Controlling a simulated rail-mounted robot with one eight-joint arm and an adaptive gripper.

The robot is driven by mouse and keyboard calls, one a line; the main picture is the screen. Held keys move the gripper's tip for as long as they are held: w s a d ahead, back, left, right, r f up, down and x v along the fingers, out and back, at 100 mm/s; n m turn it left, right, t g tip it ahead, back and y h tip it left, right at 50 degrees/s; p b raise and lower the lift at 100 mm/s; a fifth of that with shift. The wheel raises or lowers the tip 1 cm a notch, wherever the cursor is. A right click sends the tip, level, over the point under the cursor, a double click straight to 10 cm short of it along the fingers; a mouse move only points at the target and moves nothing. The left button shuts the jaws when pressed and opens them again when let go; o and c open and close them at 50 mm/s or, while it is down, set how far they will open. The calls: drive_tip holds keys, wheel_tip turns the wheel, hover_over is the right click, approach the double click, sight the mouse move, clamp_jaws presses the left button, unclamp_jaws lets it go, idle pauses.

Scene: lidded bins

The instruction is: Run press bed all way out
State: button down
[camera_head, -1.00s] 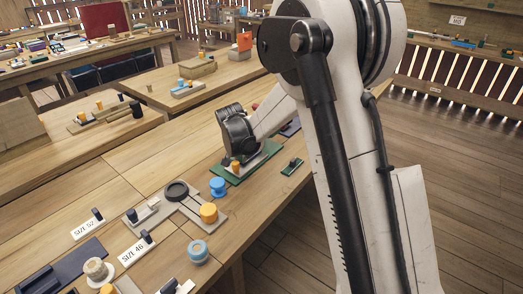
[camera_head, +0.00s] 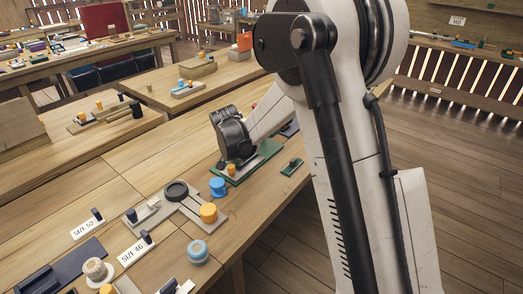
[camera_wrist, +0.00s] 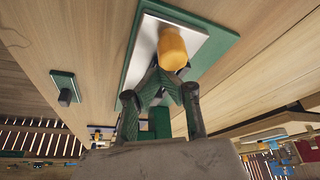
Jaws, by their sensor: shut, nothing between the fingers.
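The press bed looks to be a bare grey metal plate (camera_wrist: 149,37) with an orange knob (camera_wrist: 173,50), set on a green base (camera_wrist: 215,41). In the head view the orange knob (camera_head: 231,169) stands near the left end of the green base (camera_head: 262,160). My gripper (camera_wrist: 163,78) is shut and empty. Its fingertips are right beside the knob in the wrist view; I cannot tell if they touch it. In the head view my gripper (camera_head: 226,163) hangs low over the base, and my arm hides part of the far end.
A small green block with a dark knob (camera_head: 292,166) sits to the right. A blue spool (camera_head: 218,187) and a grey fixture with an orange knob (camera_head: 208,213) stand close in front. Size plates (camera_head: 136,250) lie further left. Free floor is at the right.

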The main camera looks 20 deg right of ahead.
drive_tip(key=shift+w+d, duration=0.45)
drive_tip(key=shift+d, duration=0.15)
wheel_tip(320, 180, up, 7)
drive_tip(key=p, duration=0.3)
idle(0.5)
drive_tip(key=s+d+r+n+t+y, duration=0.1)
drive_tip(key=s+d+r, duration=0.1)
drive_tip(key=s+r, duration=0.6)
drive_tip(key=s+d+r+n, duration=0.1)
drive_tip(key=s+d+r, duration=0.1)
drive_tip(key=s+r, duration=0.65)
drive_tip(key=s+d+f+n+t, duration=0.1)
drive_tip(key=s+f+n+t, duration=0.1)
drive_tip(key=s, duration=2)
drive_tip(key=shift+s+d+f+n+y, duration=0.15)
drive_tip(key=shift+s+d+n+y, duration=0.1)
drive_tip(key=shift+s+n+y, duration=0.15)
